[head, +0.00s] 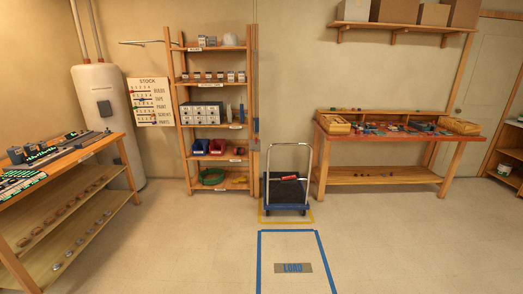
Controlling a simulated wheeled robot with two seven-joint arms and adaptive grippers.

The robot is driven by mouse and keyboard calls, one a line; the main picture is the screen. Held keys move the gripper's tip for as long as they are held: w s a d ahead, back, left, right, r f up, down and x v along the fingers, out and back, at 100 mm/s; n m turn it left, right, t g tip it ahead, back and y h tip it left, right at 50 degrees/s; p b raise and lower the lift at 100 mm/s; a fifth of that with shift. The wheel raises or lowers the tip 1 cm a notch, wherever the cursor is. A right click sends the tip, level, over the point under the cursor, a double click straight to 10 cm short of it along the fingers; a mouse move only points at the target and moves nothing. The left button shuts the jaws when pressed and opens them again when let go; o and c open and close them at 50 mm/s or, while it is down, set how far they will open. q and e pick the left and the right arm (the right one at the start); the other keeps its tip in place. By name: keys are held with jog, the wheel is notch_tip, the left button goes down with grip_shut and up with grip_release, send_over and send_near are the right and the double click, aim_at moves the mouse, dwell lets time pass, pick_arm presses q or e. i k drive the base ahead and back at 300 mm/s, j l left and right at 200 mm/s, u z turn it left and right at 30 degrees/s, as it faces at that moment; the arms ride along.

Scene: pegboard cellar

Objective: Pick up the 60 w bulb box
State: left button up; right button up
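Several small boxes (213,77) stand in a row on the second shelf of the wooden shelf unit, left of centre in the head view. More small pale boxes (207,41) stand on its top shelf. The print on them is too small to read, so I cannot tell which is the 60 w bulb box. Neither of my grippers is in view.
The shelf unit (187,150) also holds drawers, red and blue bins and a green coil. A blue hand cart (285,208) stands right of it. A taped floor area (292,268) reads LOAD. Workbenches stand left and right. The middle floor is clear.

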aim_at(231, 74)
jog(key=i, duration=1.2)
jog(key=i+l+u, duration=0.15)
jog(key=i, duration=1)
jog(key=i+l+u, duration=0.2)
jog(key=i, duration=0.2)
jog(key=i+u, duration=0.25)
jog(key=i, duration=0.2)
